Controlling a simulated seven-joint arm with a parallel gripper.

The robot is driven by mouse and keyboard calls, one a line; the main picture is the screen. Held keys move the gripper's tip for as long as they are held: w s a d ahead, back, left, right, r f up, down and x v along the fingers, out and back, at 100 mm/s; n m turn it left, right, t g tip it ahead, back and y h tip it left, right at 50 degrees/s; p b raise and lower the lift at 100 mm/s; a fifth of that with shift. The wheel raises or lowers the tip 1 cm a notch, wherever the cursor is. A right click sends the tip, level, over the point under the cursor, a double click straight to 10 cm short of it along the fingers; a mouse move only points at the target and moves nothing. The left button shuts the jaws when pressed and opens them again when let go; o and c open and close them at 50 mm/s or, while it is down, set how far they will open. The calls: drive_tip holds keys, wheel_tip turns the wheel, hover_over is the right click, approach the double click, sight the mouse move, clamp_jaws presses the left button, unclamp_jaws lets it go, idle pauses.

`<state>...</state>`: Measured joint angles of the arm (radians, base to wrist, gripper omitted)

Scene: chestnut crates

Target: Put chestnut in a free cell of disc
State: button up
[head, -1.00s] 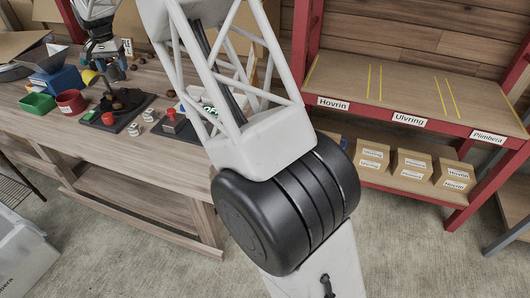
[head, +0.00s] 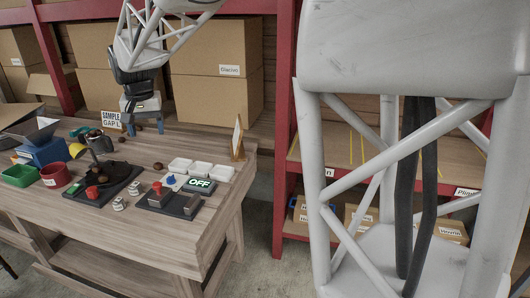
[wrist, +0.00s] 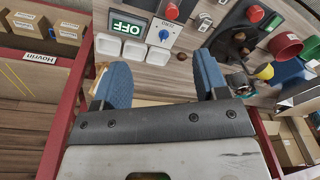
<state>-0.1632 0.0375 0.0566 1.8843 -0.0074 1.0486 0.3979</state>
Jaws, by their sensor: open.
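My gripper (head: 143,113) is open and empty above the back part of the wooden table. Its two blue fingers are spread wide in the wrist view (wrist: 161,62). A loose brown chestnut (head: 158,166) lies on the table in front of the white trays. It seems to be the one between the fingers in the wrist view (wrist: 182,56), well beyond them. The dark disc (head: 106,174) sits on a black base at the left, partly covered by an arched dark fixture. Brown chestnuts lie on it; its cells are too small to tell apart.
Several white trays (head: 200,169), a green OFF sign (head: 199,183) and a black box with a red button (head: 157,189) stand right of the disc. Red (head: 55,175) and green bins stand left. Cardboard boxes (head: 215,65) back the table.

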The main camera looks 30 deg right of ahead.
drive_tip(key=s+d+n, duration=0.1)
drive_tip(key=s+d, duration=0.3)
drive_tip(key=s, duration=0.6)
drive_tip(key=s+d, duration=0.4)
drive_tip(key=s, duration=0.7)
drive_tip(key=s+d+f, duration=0.2)
drive_tip(key=s+f, duration=0.1)
drive_tip(key=s, duration=0.6)
drive_tip(key=s+d+f+n+t, duration=0.1)
drive_tip(key=s+f, duration=0.3)
drive_tip(key=s, duration=0.6)
drive_tip(key=shift+d+f, duration=0.3)
drive_tip(key=shift+d, duration=0.1)
